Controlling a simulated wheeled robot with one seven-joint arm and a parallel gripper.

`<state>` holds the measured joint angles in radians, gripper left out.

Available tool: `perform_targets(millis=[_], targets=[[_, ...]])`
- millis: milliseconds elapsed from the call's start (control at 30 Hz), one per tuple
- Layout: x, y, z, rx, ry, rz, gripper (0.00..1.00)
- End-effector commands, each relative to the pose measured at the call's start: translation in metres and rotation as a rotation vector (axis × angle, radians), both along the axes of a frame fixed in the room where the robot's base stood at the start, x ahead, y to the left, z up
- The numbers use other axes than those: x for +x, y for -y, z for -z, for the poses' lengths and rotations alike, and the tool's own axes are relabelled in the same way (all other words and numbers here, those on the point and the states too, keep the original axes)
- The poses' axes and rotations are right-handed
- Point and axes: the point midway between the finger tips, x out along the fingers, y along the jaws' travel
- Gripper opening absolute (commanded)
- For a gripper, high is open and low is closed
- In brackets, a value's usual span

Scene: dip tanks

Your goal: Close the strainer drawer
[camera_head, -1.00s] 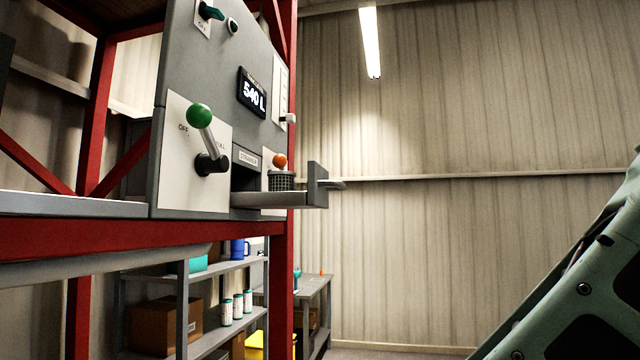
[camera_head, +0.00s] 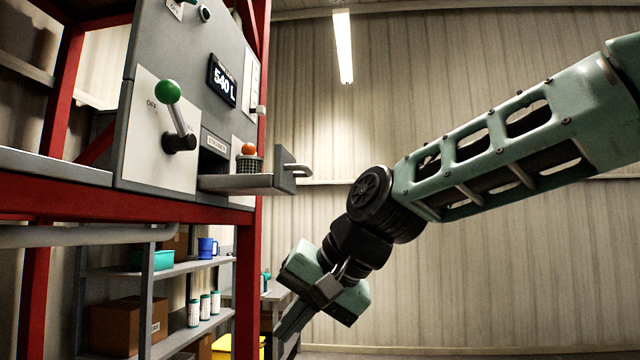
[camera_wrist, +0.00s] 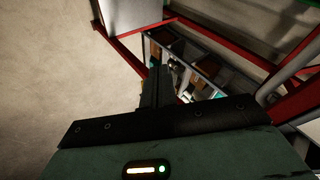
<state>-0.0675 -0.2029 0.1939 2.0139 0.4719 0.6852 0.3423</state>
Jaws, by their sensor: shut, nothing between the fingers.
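The strainer drawer (camera_head: 240,183) sticks out of the grey panel (camera_head: 190,95) in the head view. Its front plate with a bar handle (camera_head: 293,170) stands well clear of the slot. A mesh strainer basket (camera_head: 250,165) with an orange ball (camera_head: 249,148) sits in the drawer. My gripper (camera_head: 285,335) hangs below and in front of the drawer, pointing down and left, apart from it. It is shut and empty. In the wrist view my gripper's fingers (camera_wrist: 157,85) show dark against the shelving, and I cannot make out the drawer there.
A lever with a green knob (camera_head: 168,92) juts from the panel left of the drawer. A red frame post (camera_head: 247,290) stands below the panel. A shelf (camera_head: 170,268) with cups, cans and boxes is beneath. The space right of the drawer handle is open.

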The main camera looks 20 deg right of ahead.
Motion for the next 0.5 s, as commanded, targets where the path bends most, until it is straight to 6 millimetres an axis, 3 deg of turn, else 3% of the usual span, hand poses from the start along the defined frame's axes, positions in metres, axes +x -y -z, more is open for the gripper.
perform_targets(millis=[33, 100, 233, 333, 400, 500], targets=[[0.025, 0.028, -0.04, 0.109, 0.076, 0.134, 0.0], [0.043, 0.064, -0.1, 0.255, 0.164, 0.283, 0.0], [0.045, 0.122, -0.194, 0.47, 0.311, 0.463, 0.0], [0.034, 0.15, -0.242, 0.577, 0.391, 0.535, 0.0], [0.028, 0.161, -0.262, 0.621, 0.424, 0.56, 0.0], [0.024, 0.167, -0.276, 0.651, 0.445, 0.572, 0.0]])
